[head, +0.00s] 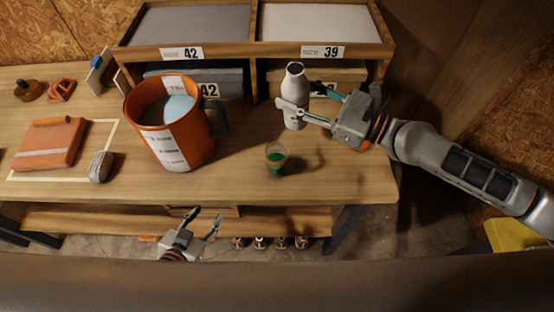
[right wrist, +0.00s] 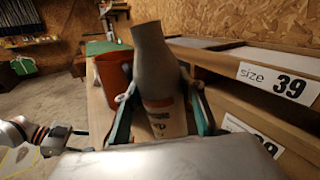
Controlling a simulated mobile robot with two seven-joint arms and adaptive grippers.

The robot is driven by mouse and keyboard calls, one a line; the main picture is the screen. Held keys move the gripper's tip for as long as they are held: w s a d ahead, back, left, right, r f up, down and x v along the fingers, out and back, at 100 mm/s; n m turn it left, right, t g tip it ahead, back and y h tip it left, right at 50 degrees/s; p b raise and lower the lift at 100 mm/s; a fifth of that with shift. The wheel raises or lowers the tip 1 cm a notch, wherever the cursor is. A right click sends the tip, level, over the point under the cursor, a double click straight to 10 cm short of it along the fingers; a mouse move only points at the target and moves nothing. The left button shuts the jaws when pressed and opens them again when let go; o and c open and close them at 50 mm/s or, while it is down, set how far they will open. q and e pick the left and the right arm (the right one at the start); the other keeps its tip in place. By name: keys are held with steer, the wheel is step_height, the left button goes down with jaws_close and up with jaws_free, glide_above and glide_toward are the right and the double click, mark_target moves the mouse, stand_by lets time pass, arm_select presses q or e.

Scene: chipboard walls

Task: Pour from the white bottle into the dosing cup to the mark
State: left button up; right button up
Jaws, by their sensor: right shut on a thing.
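The white bottle (head: 294,88) stands upright at the back of the table, below the shelf labelled 39. My right gripper (head: 306,104) is shut on it from the right. In the right wrist view the bottle (right wrist: 150,60) is between the two fingers (right wrist: 160,112). My left gripper (head: 206,222) is open and empty, in front of the table's edge.
A big orange jug (head: 184,122) with a dark handle stands left of the cup. A shelf (head: 250,48) with number labels runs along the back. A brick-coloured block (head: 50,145) and a grey stone (head: 101,167) lie at the left. The table's right front is clear.

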mark_target(304, 84)
steer(key=shift+r, duration=0.1)
steer(key=shift+r+p, duration=0.6)
steer(key=shift+p, duration=0.05)
steer(key=shift+r+m+p, duration=0.6)
steer(key=shift+r+p, duration=0.25)
steer(key=shift+p, duration=0.15)
steer(key=shift+r+p, duration=0.3)
steer(key=shift+p, duration=0.05)
steer(key=shift+m, duration=0.3)
steer(key=shift+a+r, duration=0.1)
